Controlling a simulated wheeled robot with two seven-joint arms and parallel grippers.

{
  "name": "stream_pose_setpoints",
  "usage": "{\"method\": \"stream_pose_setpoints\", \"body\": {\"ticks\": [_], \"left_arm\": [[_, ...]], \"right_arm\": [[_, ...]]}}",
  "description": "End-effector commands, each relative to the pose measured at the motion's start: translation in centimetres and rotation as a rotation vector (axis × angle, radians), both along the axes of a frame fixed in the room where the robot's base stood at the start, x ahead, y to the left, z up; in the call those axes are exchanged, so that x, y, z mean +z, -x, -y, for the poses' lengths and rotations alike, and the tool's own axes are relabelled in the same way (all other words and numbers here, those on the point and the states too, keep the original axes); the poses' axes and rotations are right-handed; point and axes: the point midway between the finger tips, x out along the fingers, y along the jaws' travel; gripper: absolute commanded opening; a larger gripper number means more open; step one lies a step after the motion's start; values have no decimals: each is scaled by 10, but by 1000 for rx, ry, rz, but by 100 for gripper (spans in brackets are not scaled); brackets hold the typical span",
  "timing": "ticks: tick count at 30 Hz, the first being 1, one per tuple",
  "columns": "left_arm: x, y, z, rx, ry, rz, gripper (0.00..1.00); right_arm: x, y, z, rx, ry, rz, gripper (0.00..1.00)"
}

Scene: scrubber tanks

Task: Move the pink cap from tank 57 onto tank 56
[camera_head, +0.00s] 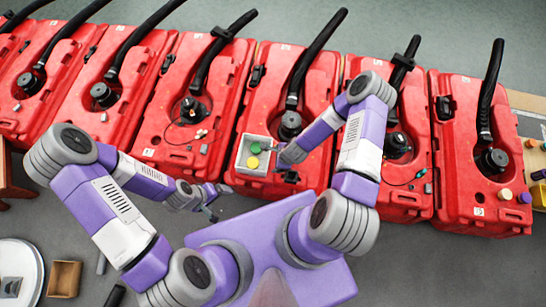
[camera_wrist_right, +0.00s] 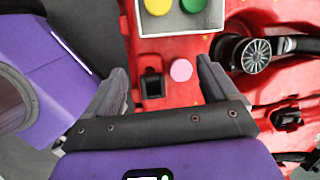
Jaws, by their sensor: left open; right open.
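The pink cap (camera_wrist_right: 181,70) lies on the red top of a tank in the right wrist view, between the open fingers of my right gripper (camera_wrist_right: 164,76) and apart from them. In the head view my right gripper (camera_head: 284,160) is over the middle red tank (camera_head: 262,112), beside a tray, and I cannot make out the pink cap there. My left gripper (camera_head: 212,208) is open and empty, low in front of the tanks. The tank numbers are too small to read surely, so I cannot tell which tanks are 57 and 56.
A grey tray (camera_head: 239,160) on the middle tank holds a yellow cap (camera_head: 256,148) and a green cap (camera_head: 253,162). A black-lidded filler (camera_wrist_right: 256,56) with a hose stands right of the pink cap. A small black block (camera_wrist_right: 152,88) is left of it. More red tanks stand on both sides.

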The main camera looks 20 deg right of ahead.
Motion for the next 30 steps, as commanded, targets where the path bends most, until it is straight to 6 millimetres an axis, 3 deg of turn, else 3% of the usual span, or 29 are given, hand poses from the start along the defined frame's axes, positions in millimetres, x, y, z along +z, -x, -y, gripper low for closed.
{"method": "stream_pose_setpoints", "body": {"ticks": [1,6,9,12,17,30], "left_arm": [[0,0,0,0,0,0,92],[0,0,0,0,0,0,92],[0,0,0,0,0,0,92],[0,0,0,0,0,0,92],[0,0,0,0,0,0,92],[0,0,0,0,0,0,92]], "right_arm": [[17,7,-16,258,36,40,87],[60,46,-51,1032,127,167,87],[78,68,-60,1363,157,228,87],[89,82,-64,1579,173,273,87],[96,92,-66,1710,179,303,87],[95,91,-66,1709,178,304,87]]}}
